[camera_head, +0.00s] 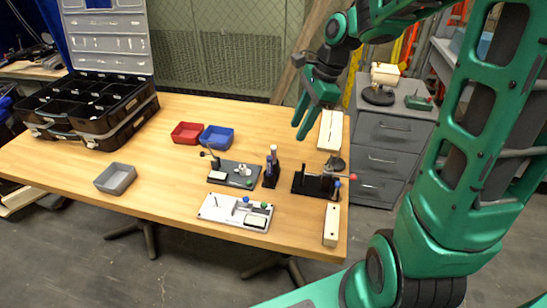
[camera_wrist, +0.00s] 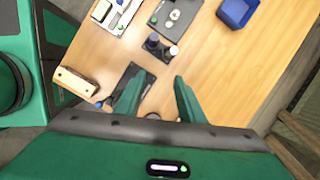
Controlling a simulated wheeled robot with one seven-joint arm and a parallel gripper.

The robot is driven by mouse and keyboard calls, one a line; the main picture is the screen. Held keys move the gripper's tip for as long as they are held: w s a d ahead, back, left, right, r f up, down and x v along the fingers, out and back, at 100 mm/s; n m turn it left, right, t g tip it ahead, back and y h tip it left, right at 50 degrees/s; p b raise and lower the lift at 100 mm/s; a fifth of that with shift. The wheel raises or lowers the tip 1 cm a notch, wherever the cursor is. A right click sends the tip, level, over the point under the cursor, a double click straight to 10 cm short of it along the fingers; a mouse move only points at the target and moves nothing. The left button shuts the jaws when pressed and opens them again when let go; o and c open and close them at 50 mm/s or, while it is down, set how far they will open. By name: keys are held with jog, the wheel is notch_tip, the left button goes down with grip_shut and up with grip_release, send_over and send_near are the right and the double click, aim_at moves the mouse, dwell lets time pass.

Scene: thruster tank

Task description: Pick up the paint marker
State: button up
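My gripper (camera_head: 299,128) is above the right back part of the table, pointing down. In the wrist view my gripper (camera_wrist: 159,80) shows two green fingers spread apart with nothing between them. I cannot surely tell which thing is the paint marker. Candidates are slim upright items with white and blue tops in a black stand (camera_head: 270,177), which also shows in the wrist view (camera_wrist: 158,49), and a blue-topped item (camera_head: 337,186) at the black fixture (camera_head: 311,184). My fingers hide part of this fixture in the wrist view (camera_wrist: 128,76). My gripper touches none of these.
The wooden table (camera_head: 175,190) holds a red bin (camera_head: 186,132), a blue bin (camera_head: 217,137), a grey bin (camera_head: 114,179), a white fixture plate (camera_head: 217,211), a dark plate (camera_head: 225,176) and a pale block (camera_head: 331,225). A black case (camera_head: 85,105) stands at left. The front left is clear.

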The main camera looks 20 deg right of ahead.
aim_at(275, 146)
jog(key=w+a+f, duration=0.1)
jog(key=a+f, duration=0.1)
jog(key=f, duration=0.1)
jog(key=w+a+f+m, duration=0.1)
jog(key=w+a+f, duration=0.1)
jog(key=f, duration=0.2)
jog(key=w+a+f+m, duration=0.1)
jog(key=a+f, duration=0.1)
jog(key=f, duration=0.1)
jog(key=shift+w+f+y, duration=0.15)
jog(key=shift+f+y, duration=0.15)
jog(key=shift+y, duration=0.1)
jog(key=shift+c, duration=0.4)
grip_shut()
